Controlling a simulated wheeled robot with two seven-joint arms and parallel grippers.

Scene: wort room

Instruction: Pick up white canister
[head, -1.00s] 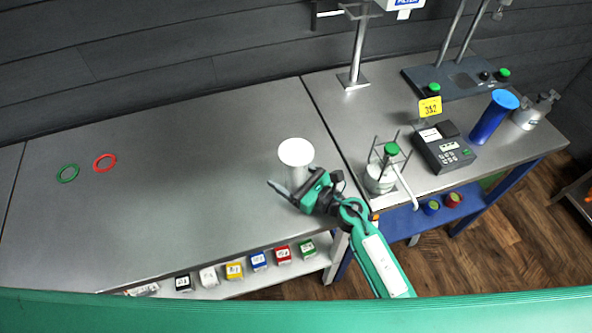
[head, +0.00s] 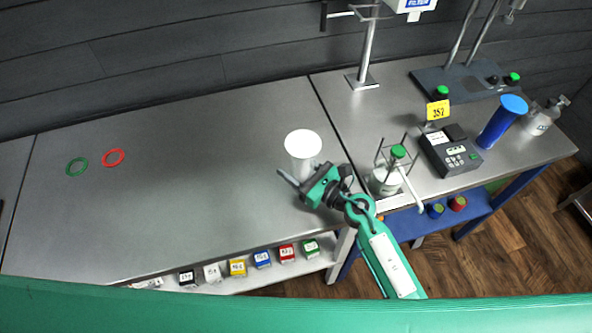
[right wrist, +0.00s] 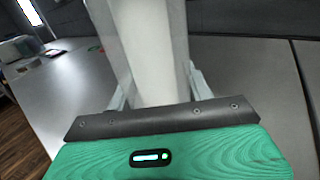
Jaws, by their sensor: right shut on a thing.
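The white canister (head: 303,145) is a tall white cylinder with a wider round top, near the right end of the left grey table in the head view. My right gripper (head: 300,178) is shut on its body, below the top. In the right wrist view the canister (right wrist: 155,50) stands upright between the two fingers (right wrist: 155,95), one on each side. I cannot tell whether its base touches the table. My left gripper is not in view.
A green ring (head: 76,166) and a red ring (head: 113,157) lie on the left table (head: 200,180). To the right stand a wire rack with a green-capped bottle (head: 386,180), a dark meter (head: 450,150) and a blue cylinder (head: 502,122). The table's middle is clear.

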